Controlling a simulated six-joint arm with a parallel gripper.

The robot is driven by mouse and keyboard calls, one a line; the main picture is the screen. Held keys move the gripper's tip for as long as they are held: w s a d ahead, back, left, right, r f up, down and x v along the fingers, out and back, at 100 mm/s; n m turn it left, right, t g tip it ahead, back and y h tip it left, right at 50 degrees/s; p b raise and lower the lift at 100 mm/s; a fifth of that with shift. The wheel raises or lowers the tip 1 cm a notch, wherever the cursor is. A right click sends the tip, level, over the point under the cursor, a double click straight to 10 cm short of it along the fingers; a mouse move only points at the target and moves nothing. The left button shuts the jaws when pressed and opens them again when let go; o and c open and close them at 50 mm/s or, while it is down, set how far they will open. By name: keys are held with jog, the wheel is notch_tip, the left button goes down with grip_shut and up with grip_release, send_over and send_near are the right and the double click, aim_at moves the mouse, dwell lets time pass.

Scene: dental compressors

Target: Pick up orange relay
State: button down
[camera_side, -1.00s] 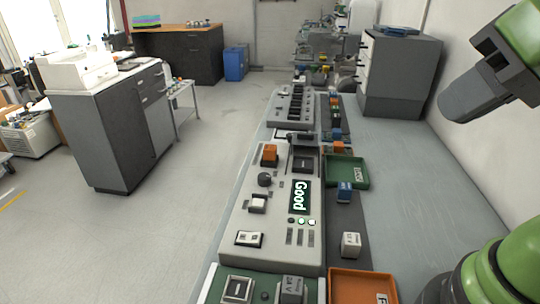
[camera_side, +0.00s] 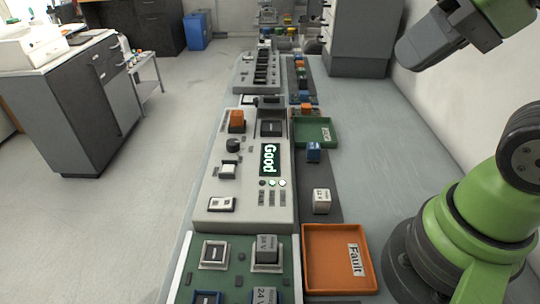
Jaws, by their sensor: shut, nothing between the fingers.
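An orange relay (camera_side: 237,117) stands upright on the grey test console, at its upper left. A second small orange block (camera_side: 306,108) sits on the dark strip right of the console, behind the green tray. My gripper (camera_side: 404,58) is at the upper right, a blunt grey end on a green arm, high above the grey bench. It appears shut and holds nothing. It is well apart from both orange pieces, to their right. Part of the arm is cut off by the frame edge.
An orange "Fault" tray (camera_side: 309,284) is in front. The bench right of the strip is clear.

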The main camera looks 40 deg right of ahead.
jog(key=c, duration=0.7)
grip_release()
jog(key=m+g+h, duration=0.2)
jog(key=m+h, duration=0.3)
send_over(237, 113)
jog(key=s+a, duration=0.2)
jog(key=s, duration=0.1)
jog(key=f, duration=1.9)
jog(key=shift+d+f, duration=0.2)
jog(key=shift+x, duration=2.9)
